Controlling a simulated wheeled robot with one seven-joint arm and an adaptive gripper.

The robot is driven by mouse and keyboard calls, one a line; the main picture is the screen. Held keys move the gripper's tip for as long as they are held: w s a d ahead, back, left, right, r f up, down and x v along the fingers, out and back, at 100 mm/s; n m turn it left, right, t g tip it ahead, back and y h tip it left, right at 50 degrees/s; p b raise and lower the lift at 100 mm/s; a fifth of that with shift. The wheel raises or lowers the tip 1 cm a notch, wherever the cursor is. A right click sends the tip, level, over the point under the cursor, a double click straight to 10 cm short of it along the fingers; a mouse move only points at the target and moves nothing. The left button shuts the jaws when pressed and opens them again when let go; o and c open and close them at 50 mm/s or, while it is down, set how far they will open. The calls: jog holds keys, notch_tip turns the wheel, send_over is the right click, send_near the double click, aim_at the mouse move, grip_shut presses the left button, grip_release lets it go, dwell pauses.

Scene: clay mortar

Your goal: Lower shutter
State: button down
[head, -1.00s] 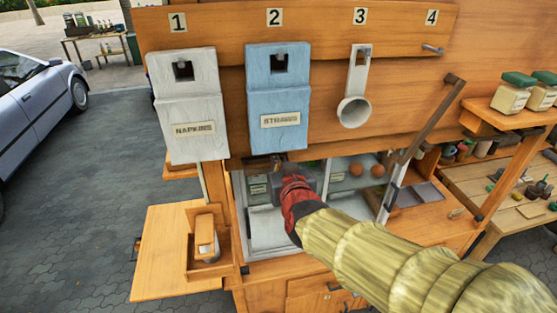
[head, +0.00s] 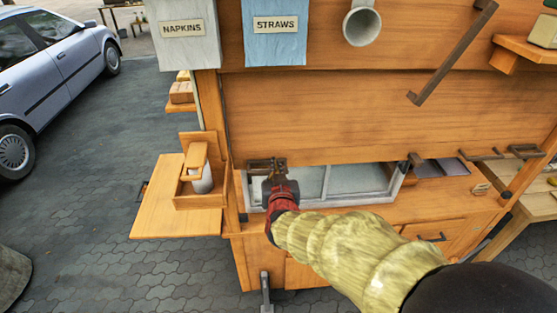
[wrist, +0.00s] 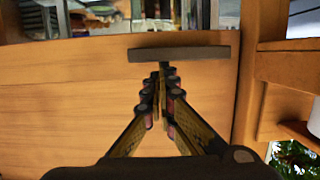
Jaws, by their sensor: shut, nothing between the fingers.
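The shutter (head: 350,115) is a wide wooden panel on the stall front. Its lower edge hangs a little above the counter, leaving a low gap where the grey-framed tray (head: 335,182) shows. A dark bar handle (head: 262,165) sits at the shutter's lower left edge; in the wrist view it is a crosswise bar (wrist: 180,53) on a short stem. My gripper (head: 278,178) is at the handle. In the wrist view my fingertips (wrist: 163,76) are together beside the stem, with nothing seen between them. I cannot tell whether they touch the handle.
A wooden side shelf (head: 160,215) with a dispenser stands left of the counter. The napkins box (head: 185,30) and straws box (head: 274,32) hang above. A dark slanted bar (head: 452,60) sticks out at the upper right. A car (head: 60,60) stands on the paving at the left.

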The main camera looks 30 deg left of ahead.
notch_tip(320, 180, down, 31)
jog(key=b, duration=1.7)
jog(key=shift+b, duration=0.35)
jog(key=shift+d, duration=0.1)
